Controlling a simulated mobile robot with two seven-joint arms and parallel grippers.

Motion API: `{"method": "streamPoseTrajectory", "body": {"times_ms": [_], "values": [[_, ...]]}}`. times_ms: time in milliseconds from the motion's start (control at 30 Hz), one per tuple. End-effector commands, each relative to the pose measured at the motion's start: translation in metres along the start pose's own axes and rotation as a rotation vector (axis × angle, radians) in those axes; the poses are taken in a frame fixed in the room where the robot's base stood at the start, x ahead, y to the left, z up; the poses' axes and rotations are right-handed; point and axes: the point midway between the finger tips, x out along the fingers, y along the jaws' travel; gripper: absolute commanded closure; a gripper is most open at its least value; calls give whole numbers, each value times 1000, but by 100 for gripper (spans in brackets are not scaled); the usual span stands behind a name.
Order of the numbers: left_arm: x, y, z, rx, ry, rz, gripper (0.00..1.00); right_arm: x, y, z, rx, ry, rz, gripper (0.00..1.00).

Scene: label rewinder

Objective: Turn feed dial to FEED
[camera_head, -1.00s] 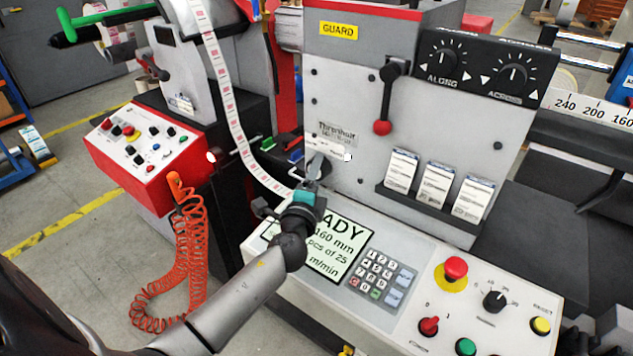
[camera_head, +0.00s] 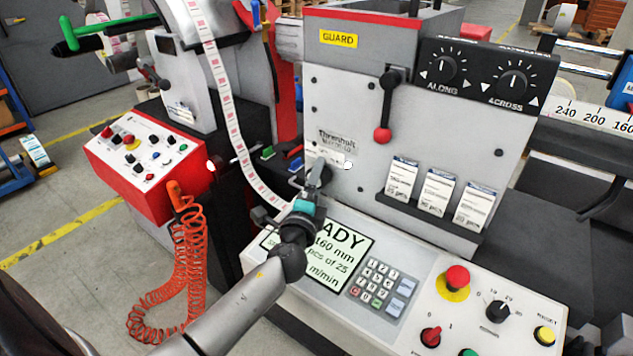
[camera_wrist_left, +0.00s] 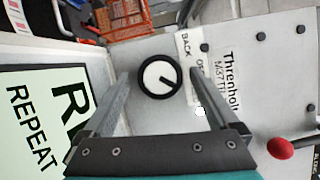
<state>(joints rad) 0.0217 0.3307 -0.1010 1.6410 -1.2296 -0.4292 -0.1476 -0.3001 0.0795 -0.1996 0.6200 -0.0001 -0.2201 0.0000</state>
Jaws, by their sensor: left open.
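The feed dial (camera_wrist_left: 147,79) shows in the left wrist view as a round white face in a black ring with a dark pointer. The pointer aims to the lower right of that picture. Its label plate (camera_wrist_left: 187,45) reads BACK and part of OFF; a finger covers the rest, so I cannot tell which word the pointer meets. My left gripper (camera_wrist_left: 162,73) is open, one finger on each side of the dial, and contact is not clear. In the head view my left gripper (camera_head: 318,172) is at the grey panel and hides the dial. My right gripper is not in view.
A black lever with a red ball (camera_head: 382,134) sticks out right of the gripper. The printed label strip (camera_head: 228,108) hangs at its left. Below are the READY screen (camera_head: 340,262), keypad (camera_head: 379,283) and red mushroom button (camera_head: 457,276). The red control box (camera_head: 150,160) stands left.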

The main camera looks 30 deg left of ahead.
Motion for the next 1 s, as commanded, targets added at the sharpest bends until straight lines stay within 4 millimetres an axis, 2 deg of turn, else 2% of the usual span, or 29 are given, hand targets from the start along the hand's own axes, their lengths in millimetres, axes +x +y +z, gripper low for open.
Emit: {"method": "streamPoseTrajectory", "body": {"times_ms": [200, 367, 1000], "values": [[-3, 0, 0, -1, 0, -1, 6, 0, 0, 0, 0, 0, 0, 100], [-18, 0, 0, -2, 0, 1, 6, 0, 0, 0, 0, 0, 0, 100], [-127, 2, 0, -2, -1, 3, 6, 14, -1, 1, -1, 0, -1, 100]]}}
